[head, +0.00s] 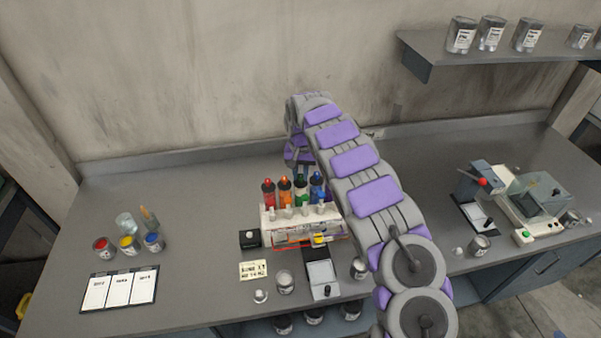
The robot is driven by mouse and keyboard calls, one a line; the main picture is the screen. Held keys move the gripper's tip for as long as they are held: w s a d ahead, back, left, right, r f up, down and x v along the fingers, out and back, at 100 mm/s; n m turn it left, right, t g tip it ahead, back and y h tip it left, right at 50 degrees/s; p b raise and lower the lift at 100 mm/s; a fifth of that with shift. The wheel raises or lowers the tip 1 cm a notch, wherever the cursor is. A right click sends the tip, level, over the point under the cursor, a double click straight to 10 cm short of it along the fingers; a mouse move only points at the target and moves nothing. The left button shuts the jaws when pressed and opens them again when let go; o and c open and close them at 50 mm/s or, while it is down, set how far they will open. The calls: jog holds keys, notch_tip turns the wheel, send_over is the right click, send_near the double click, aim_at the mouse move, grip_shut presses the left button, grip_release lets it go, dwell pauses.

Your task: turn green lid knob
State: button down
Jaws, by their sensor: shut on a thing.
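A white rack (272,228) on the bench holds bottles in a row: a red one (268,193), an orange one (285,191), a green one (303,199) and a blue one (318,188). Red and orange round knobs top the first two. My arm arches over from the lower right and bends down behind the rack. My gripper (303,170) points down at the top of the green bottle and appears shut on its lid knob. The green knob itself is hidden by the gripper. The green bottle stands upright in the rack.
Three open paint cans (128,245) and a chart (119,288) lie at the left. A milling machine (530,200) stands at the right. The bench's back left is clear.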

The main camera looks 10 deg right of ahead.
aim_at(300, 174)
jog(key=shift+n, duration=0.4)
jog(key=n, duration=0.4)
jog(key=shift+a+p, duration=0.1)
jog(key=shift+p, duration=0.2)
jog(key=n, duration=0.5)
jog(key=shift+n+p, duration=0.3)
jog(key=c, duration=1)
grip_release()
jog(key=shift+o, duration=0.2)
notch_tip(300, 174, up, 17)
jog(key=shift+r, duration=0.15)
